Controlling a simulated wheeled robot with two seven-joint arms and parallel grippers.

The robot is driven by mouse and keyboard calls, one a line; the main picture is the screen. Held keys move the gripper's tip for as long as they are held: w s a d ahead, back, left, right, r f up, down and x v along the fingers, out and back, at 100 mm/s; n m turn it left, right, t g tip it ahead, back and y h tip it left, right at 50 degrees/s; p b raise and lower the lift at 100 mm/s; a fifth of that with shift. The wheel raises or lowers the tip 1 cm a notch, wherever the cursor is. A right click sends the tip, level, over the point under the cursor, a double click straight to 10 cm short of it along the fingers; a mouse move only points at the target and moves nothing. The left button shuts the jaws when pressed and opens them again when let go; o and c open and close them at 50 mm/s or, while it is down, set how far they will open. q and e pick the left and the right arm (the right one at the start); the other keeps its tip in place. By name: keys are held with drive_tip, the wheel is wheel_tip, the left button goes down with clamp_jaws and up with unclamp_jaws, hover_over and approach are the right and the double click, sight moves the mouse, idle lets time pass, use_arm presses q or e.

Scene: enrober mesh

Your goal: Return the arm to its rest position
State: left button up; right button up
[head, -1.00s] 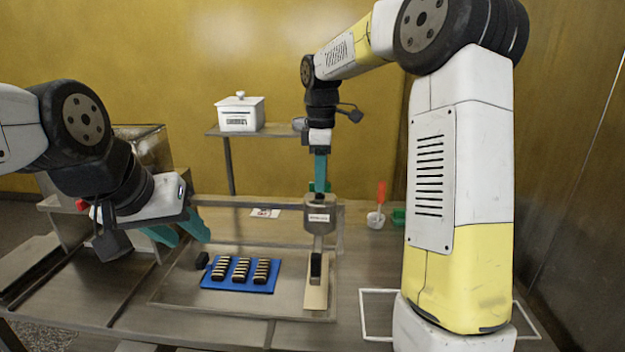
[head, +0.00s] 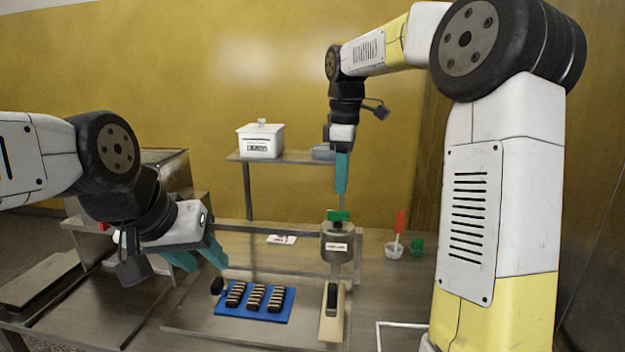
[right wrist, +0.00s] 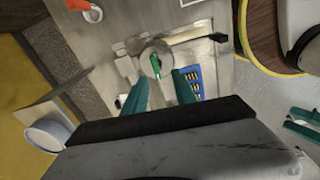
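My right gripper (head: 341,192) hangs pointing down above a green handle (head: 338,215) on top of a labelled metal pot (head: 337,255), with a small gap between. In the right wrist view its teal fingers (right wrist: 153,90) are spread, and nothing is held between them. The green handle also shows in that view (right wrist: 155,66), beyond the fingertips. My left gripper (head: 205,258) is at the left, near the blue tray (head: 222,308); its two fingers look apart and empty.
Dark striped pieces lie in rows on the blue tray. A beige strip with a black block (head: 332,297) lies below the pot. A white lidded box (head: 261,142) stands on the back shelf. A white cup (head: 393,249) with a red-handled tool and a green item (head: 417,245) stand right.

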drive_tip(key=s+d+f+m+t+y, duration=0.1)
drive_tip(key=s+f+m+t, duration=0.1)
drive_tip(key=s+m, duration=0.5)
drive_tip(key=s+d+f+m+t+y, duration=0.1)
drive_tip(key=s+m, duration=0.6)
drive_tip(key=s, duration=0.9)
drive_tip(key=f+t, duration=0.1)
drive_tip(key=t, duration=0.1)
drive_tip(key=shift+s+d+f+t, duration=0.15)
drive_tip(key=shift+s+d+t, duration=0.05)
drive_tip(key=shift+d+t, duration=0.2)
